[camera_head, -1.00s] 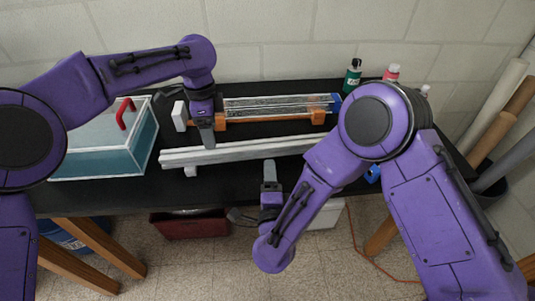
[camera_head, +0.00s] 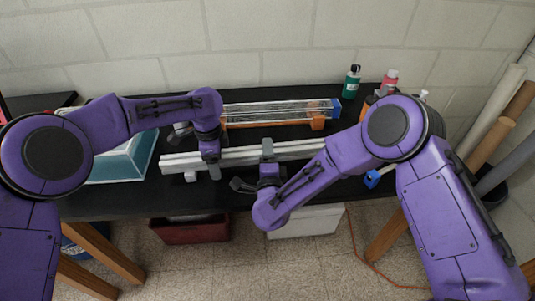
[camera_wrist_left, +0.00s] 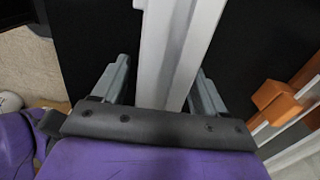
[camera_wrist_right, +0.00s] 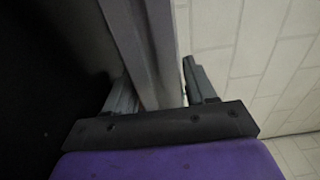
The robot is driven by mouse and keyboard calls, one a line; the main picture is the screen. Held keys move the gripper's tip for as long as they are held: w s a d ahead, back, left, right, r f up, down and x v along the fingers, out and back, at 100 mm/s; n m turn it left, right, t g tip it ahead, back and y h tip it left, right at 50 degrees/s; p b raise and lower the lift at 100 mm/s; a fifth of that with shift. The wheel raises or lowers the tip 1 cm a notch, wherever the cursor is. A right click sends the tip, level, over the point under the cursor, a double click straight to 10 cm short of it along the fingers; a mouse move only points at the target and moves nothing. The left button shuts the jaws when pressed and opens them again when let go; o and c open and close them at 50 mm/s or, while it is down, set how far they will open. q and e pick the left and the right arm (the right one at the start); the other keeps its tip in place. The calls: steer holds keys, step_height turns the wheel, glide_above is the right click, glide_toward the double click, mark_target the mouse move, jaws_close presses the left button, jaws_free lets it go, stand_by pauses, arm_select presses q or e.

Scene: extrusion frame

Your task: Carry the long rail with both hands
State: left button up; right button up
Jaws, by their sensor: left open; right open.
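The long rail (camera_head: 240,157) is a pale grey grooved bar lying across the black table, with a small white block (camera_head: 190,176) under its left part. My left gripper (camera_head: 213,168) is over the rail's left part; in the left wrist view its open fingers stand on both sides of the rail (camera_wrist_left: 170,50), apart from it. My right gripper (camera_head: 267,148) reaches the rail from the front, nearer its middle. In the right wrist view its open fingers straddle the rail (camera_wrist_right: 150,50). My right arm hides the rail's right end.
A green bottle (camera_head: 351,82) and pink bottle (camera_head: 390,78) stand back right. Tubes (camera_head: 490,120) lean at the right.

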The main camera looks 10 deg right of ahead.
arm_select(q)
steer(key=shift+f, duration=0.15)
arm_select(e)
steer(key=shift+w, duration=0.15)
arm_select(q)
steer(key=c, duration=0.6)
arm_select(e)
steer(key=c, duration=0.6)
arm_select(q)
steer(key=c, duration=0.6)
arm_select(e)
jaws_close()
arm_select(q)
jaws_close()
steer(key=shift+r, duration=0.2)
arm_select(e)
steer(key=shift+r, duration=0.15)
